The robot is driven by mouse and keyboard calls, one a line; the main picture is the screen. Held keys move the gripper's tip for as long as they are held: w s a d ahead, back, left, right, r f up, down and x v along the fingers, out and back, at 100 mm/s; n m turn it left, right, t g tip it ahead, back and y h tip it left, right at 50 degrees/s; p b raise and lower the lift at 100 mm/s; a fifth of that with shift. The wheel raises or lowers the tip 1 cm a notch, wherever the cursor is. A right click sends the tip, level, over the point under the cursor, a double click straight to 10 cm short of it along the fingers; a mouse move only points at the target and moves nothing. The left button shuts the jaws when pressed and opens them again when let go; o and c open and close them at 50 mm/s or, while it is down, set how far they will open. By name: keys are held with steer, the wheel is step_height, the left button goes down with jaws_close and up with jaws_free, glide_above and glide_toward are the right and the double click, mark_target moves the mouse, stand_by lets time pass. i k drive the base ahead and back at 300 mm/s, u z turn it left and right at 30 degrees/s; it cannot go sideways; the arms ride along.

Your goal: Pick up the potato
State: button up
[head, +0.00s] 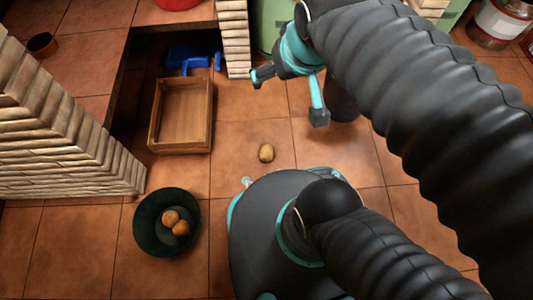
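A small tan potato (266,152) lies alone on the tiled floor near the middle of the head view, just beyond my dark base. My gripper (290,101) is at the upper right of the potato, above the floor and apart from it. Its two fingers are spread wide, with nothing between them. Two more brown, potato-like things (175,222) lie in a dark round bowl (146,238) at the lower left.
A wooden tray (182,118) stands on the floor left of the potato, with a blue object (188,57) behind it. Stone-faced brick counters (70,150) border the left side. A green container (272,22) and a jar (497,25) are at the back. Floor around the potato is clear.

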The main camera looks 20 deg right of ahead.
mark_target(265, 154)
steer(key=u, duration=1.8)
steer(key=k, duration=0.9)
steer(key=z, duration=0.05)
